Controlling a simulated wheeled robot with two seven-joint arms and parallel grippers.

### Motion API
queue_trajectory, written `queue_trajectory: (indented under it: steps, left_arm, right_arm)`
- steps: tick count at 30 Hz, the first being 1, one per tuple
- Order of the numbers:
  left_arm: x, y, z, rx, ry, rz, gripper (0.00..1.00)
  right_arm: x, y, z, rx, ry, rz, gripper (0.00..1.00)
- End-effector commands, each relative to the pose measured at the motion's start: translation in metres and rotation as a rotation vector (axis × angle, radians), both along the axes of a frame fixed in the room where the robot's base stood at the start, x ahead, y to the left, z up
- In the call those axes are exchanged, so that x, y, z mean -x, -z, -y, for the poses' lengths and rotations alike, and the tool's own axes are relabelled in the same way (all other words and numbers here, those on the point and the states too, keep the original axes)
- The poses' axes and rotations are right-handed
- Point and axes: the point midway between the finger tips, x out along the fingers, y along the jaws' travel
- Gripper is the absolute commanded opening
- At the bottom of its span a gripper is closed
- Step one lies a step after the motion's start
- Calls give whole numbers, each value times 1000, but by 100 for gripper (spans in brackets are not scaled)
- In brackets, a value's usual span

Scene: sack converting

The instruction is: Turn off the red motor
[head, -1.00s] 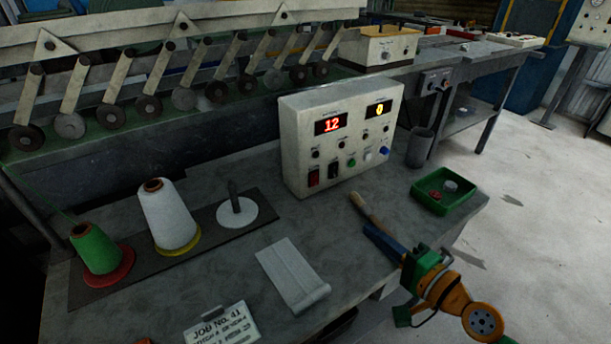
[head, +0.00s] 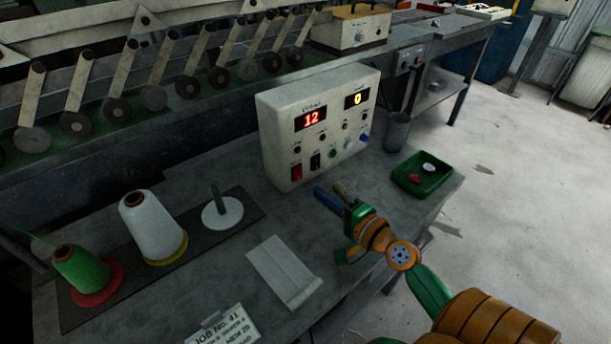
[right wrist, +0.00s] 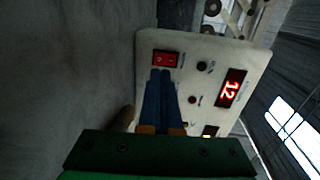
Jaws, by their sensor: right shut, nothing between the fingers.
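The pale control box (head: 275,125) stands on the table with a lit red "12" display (head: 311,118) and a yellow "0" display (head: 357,98). Its red rocker switch (head: 297,172) is at the lower left of the panel, with a black rocker (head: 315,161) beside it. The red switch also shows in the right wrist view (right wrist: 166,59). My right gripper (head: 319,190) is shut and empty, its blue fingers pointing at the panel's lower left. In the wrist view its fingertips (right wrist: 161,72) appear just below the red switch; contact cannot be told. My left gripper is not in view.
A wooden handle (head: 341,189) is beside the fingers. A green tray (head: 422,187) and a grey cup (head: 398,132) are right of the box. White (head: 152,225) and green (head: 80,270) thread cones and a spindle (head: 222,212) stand at left. A pale folded piece (head: 283,270) lies in front.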

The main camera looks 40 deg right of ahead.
Motion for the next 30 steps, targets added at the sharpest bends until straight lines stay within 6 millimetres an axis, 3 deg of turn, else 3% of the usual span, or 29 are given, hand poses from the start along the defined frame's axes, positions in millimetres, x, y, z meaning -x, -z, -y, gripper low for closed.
queue_trajectory:
  steps: [3, 10, 23, 26, 30]
  left_arm:
    - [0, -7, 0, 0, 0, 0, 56]
    - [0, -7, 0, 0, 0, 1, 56]
    - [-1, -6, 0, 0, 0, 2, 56]
    - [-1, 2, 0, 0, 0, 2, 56]
    - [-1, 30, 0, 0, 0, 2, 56]
  right_arm:
    - [-25, 0, -2, -1, 0, 3, 0]
    - [-57, 7, -4, -1, 0, 1, 0]
    - [-63, 9, -5, -1, 0, 0, 0]
    - [-64, 13, -5, -1, 0, 12, 0]
    - [-68, 21, -5, -5, 0, 60, 0]
